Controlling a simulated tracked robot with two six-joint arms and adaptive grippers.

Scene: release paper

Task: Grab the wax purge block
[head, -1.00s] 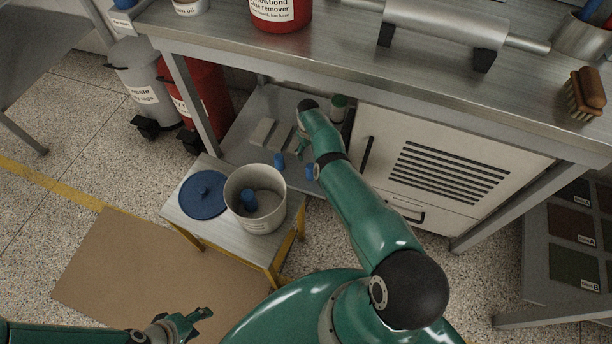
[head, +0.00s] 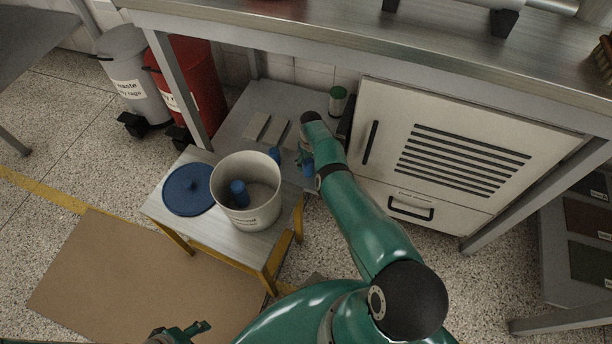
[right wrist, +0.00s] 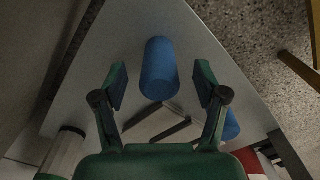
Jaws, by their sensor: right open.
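No label shows which piece is the wax purge block. Two pale flat blocks (head: 265,129) lie side by side on the low shelf. A blue cylinder (head: 275,154) lies near them and another blue cylinder (head: 308,168) is by my right gripper (head: 303,156). In the right wrist view, that gripper (right wrist: 161,84) is open and empty. One blue cylinder (right wrist: 159,68) appears between its fingers, a second (right wrist: 231,126) right of them, and a pale block (right wrist: 152,119) below the first. My left gripper (head: 190,331) is at the bottom edge, partly cut off.
A small stand (head: 164,208) in front of the shelf (head: 238,112) holds a pot (head: 262,216) with a blue cylinder inside, and a blue lid (head: 188,189). A white cabinet (head: 385,110) and green-lidded jar (head: 338,99) stand right. The workbench (head: 330,38) overhangs the shelf.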

